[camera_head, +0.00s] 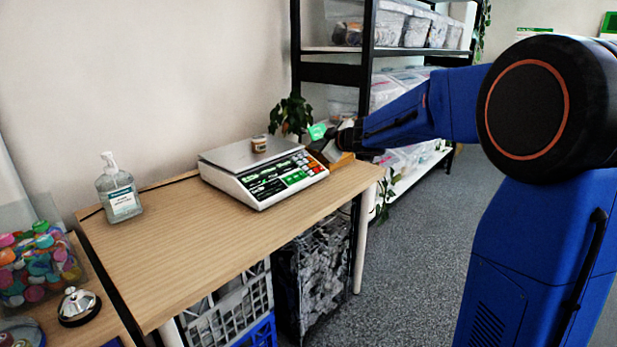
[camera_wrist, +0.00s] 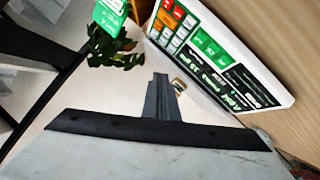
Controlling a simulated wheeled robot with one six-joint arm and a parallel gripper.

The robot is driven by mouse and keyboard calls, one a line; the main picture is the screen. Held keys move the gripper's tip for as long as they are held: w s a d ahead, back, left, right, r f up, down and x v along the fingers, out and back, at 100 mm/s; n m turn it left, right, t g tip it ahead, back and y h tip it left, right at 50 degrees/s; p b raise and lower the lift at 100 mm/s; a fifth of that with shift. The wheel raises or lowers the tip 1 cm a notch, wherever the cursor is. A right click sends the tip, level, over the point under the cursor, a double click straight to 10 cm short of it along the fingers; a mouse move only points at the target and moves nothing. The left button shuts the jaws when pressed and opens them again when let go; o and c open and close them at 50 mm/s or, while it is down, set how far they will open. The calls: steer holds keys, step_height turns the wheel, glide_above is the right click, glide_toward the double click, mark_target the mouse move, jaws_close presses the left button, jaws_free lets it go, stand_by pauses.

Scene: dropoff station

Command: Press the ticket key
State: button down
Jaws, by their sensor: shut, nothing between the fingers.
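A white weighing scale (camera_head: 243,188) stands on the wooden table, with a small jar (camera_head: 259,144) on its metal pan. Its sloped front panel has dark displays and green, white, orange and red keys (camera_head: 300,166). The panel also shows at the upper right of the wrist view, with its coloured keys (camera_wrist: 172,25) at the panel's left end. The key labels are too small to read, so I cannot tell which is the ticket key. My gripper (camera_wrist: 160,80) is shut and empty. In the head view it is near the panel's right end, partly hidden; I see no clear contact with a key.
A pump bottle (camera_head: 120,190) stands at the left of the table (camera_head: 170,250). A plant (camera_head: 291,115) and a green card (camera_head: 317,131) are behind the scale. A dark shelf rack (camera_head: 330,73) stands behind. The table front is clear.

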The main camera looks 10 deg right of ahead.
mark_target(302, 174)
steer(key=shift+w+a+f+n+y, duration=0.2)
steer(key=shift+f+n+y, duration=0.1)
steer(key=shift+f+y, duration=0.1)
steer(key=shift+w+a+f, duration=0.35)
steer(key=shift+w+f, duration=0.1)
steer(key=shift+f, duration=0.9)
steer(key=shift+w+a+f, duration=0.35)
steer(key=shift+w+f, duration=0.15)
steer(key=shift+f, duration=0.8)
steer(key=shift+w+a+f, duration=0.35)
steer(key=shift+w+f, duration=0.1)
steer(key=shift+f, duration=0.9)
steer(key=shift+w+a+f, duration=0.1)
steer(key=shift+f, duration=0.3)
steer(key=shift+w+a+f, duration=0.1)
steer(key=shift+w+f, duration=0.05)
steer(key=shift+f, duration=0.15)
stand_by(0.4)
steer(key=shift+s+d+r, duration=0.15)
steer(key=shift+r, duration=0.25)
steer(key=shift+s+d+r, duration=0.1)
steer(key=shift+s+r, duration=0.05)
steer(key=shift+r, duration=0.2)
